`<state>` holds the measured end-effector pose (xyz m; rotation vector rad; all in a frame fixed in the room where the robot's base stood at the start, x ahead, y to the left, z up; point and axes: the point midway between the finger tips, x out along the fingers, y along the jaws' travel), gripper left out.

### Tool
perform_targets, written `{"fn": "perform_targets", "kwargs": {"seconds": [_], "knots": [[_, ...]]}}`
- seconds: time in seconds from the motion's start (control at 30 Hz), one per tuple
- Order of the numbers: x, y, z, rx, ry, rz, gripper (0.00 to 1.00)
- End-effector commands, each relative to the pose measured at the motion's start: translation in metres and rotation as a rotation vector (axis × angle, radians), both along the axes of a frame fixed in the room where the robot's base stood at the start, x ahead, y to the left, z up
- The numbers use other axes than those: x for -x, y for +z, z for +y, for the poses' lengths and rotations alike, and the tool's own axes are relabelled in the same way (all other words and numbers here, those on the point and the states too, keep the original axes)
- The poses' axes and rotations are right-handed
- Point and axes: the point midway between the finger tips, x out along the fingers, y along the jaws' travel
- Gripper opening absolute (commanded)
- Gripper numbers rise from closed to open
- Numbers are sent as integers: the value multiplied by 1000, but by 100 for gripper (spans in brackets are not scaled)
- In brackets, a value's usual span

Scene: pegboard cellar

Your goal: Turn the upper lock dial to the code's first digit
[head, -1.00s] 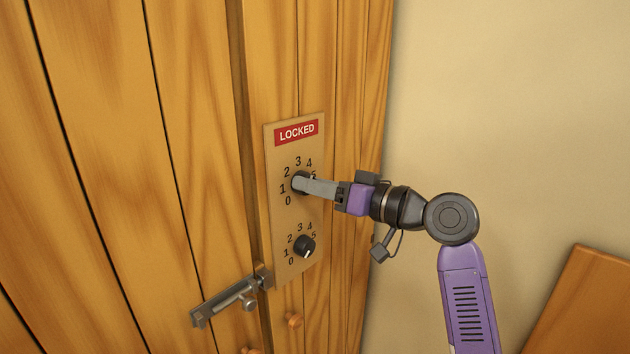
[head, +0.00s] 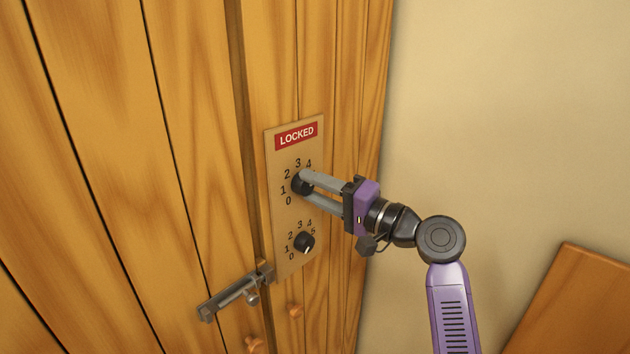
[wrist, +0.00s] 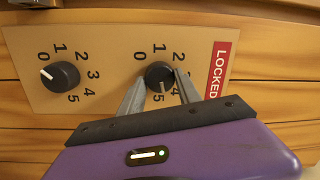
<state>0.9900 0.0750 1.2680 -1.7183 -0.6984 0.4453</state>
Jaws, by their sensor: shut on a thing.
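The upper lock dial (head: 301,184) is a round black knob ringed by digits, on a tan plate (head: 290,265) below a red LOCKED sign (head: 297,135). My gripper (head: 305,185) is shut on this dial, with one grey finger on either side. In the wrist view, which is turned sideways, the dial (wrist: 158,74) sits between the fingertips and its white mark points toward the 5. The fingers hide part of the digit ring.
The plate is on a wooden plank front. A metal sliding bolt (head: 235,292) sits below left of the plate, with small wooden knobs (head: 295,311) below. A bare wall (head: 500,110) fills the right, and a wooden board (head: 580,300) stands at lower right.

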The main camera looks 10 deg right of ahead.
Motion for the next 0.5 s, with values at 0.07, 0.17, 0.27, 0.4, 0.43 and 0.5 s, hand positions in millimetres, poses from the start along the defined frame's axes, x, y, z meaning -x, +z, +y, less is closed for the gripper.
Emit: {"fn": "perform_targets", "kwargs": {"seconds": [0.07,0.17,0.27,0.4,0.43,0.5], "knots": [[0,-1,2,-45,2,37,0],[1,-1,2,-98,3,73,0],[1,-1,2,-141,2,103,0],[1,-2,2,-183,2,133,0],[1,-2,2,-190,2,137,0],[1,-3,2,-203,2,147,0]]}}
